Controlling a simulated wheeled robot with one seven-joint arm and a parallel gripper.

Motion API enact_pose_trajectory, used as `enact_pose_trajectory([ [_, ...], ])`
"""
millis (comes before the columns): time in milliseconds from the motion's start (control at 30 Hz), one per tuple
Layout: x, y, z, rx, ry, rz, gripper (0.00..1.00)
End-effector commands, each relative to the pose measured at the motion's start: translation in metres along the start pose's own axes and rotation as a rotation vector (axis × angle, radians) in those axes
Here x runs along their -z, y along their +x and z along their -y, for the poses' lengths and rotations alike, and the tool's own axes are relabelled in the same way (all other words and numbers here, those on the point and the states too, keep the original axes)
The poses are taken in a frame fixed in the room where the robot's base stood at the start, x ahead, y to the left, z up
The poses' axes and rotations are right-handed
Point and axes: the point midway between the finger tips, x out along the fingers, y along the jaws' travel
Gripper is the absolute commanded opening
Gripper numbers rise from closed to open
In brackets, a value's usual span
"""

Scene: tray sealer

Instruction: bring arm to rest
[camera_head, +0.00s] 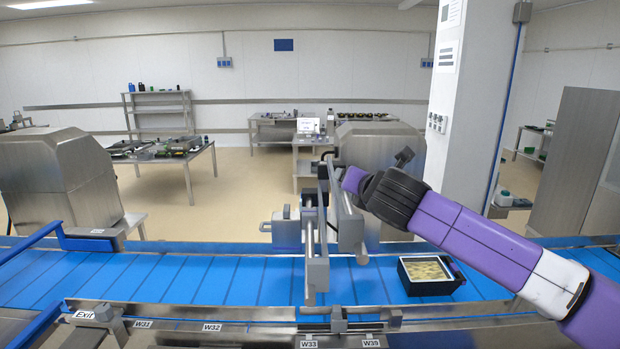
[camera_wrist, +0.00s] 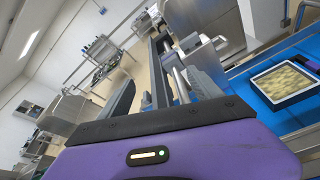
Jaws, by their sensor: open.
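My gripper (camera_head: 330,168) is at the end of my purple arm, which reaches in from the right above the blue conveyor. It is near the upright metal guide bars that cross the belt. In the wrist view its two grey fingers (camera_wrist: 158,78) are spread apart, and the guide bars show between and beyond them. Nothing is seen held. I cannot tell whether the fingers touch the bars. A black tray (camera_head: 432,289) with yellowish contents sits on the belt right of the guide bars, below my arm and apart from my gripper. It also shows in the wrist view (camera_wrist: 272,101).
The blue conveyor (camera_head: 170,280) runs across the front, with a metal rail marked Exit and W numbers. The guide bars (camera_head: 345,215) stand close to my gripper. A white pillar (camera_head: 445,120) rises behind my arm. A steel machine (camera_head: 60,180) stands at left. The belt left of the bars is clear.

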Motion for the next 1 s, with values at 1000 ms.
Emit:
enact_pose_trajectory([
  [1000,0.121,-0.175,-0.090,-0.816,1.866,-0.346,0.75],
])
